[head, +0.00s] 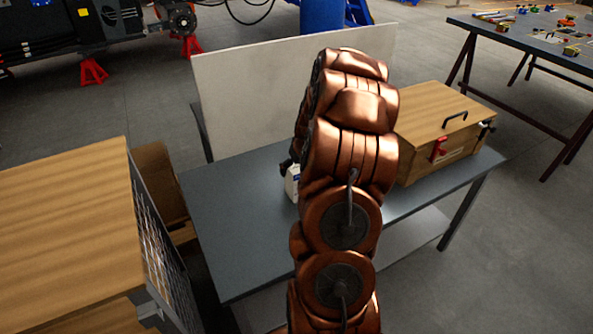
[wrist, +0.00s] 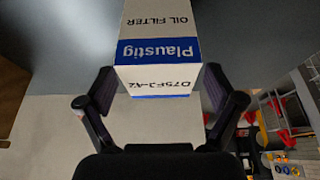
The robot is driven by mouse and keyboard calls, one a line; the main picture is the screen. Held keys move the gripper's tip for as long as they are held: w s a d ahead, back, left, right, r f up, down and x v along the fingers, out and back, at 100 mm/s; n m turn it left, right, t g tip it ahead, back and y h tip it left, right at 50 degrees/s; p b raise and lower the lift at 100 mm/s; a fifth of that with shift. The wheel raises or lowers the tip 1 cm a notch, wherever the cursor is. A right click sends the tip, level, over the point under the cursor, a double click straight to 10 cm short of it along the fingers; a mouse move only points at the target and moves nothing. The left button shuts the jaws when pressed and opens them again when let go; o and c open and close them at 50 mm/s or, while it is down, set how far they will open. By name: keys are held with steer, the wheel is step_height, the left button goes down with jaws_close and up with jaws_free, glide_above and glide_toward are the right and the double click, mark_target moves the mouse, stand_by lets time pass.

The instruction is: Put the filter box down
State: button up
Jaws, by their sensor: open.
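The filter box (wrist: 160,50) is white and blue with "Plaustig" and "OIL FILTER" on it, upside down in the wrist view. In the head view a small part of the white box (head: 292,184) shows at the left edge of my arm, on the grey table (head: 235,215). My gripper (wrist: 157,84) is open, with one finger on each side of the box's near end. A gap shows beside the box at each finger. In the head view my arm hides most of the box and nearly all of the gripper.
A wooden case (head: 430,125) with a black handle and red latch stands on the table's right part. A pale upright panel (head: 250,90) stands along the table's back edge. A wooden-topped cabinet (head: 60,220) is at the left. The table's left part is clear.

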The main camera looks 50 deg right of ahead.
steer(key=b+v, duration=0.1)
steer(key=v, duration=0.9)
steer(key=shift+b, duration=0.4)
